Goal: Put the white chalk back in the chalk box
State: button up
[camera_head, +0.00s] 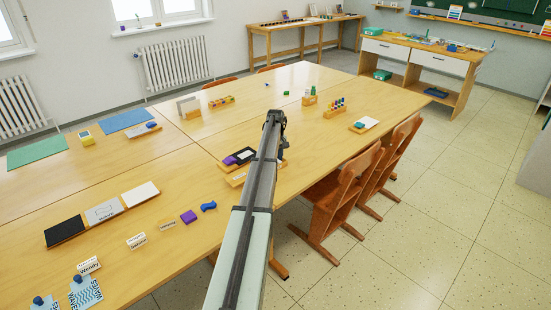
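My arm reaches from the bottom edge up over the big wooden table (95,185). My gripper (275,118) is at its far end, small and dark, above the middle of the table. Its fingers are too small to tell whether they are open or shut, and I see nothing clearly held. I cannot surely pick out the white chalk or the chalk box. A small wooden holder (309,101) with something white and green at its top stands beyond the gripper to the right. My arm hides part of the table and part of the things beside it.
A rack with coloured pieces (335,108) stands right of my gripper. A wooden tray with black and purple things (238,159) lies close left of my arm. Wooden chairs (340,200) stand along the table's right edge. A white-drawer desk (415,57) is at the back right.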

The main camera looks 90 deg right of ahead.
notch_tip(320, 180, up, 14)
jog(key=shift+s, duration=0.2)
dwell(0.4)
jog(key=shift+a, duration=0.1)
dwell(1.0)
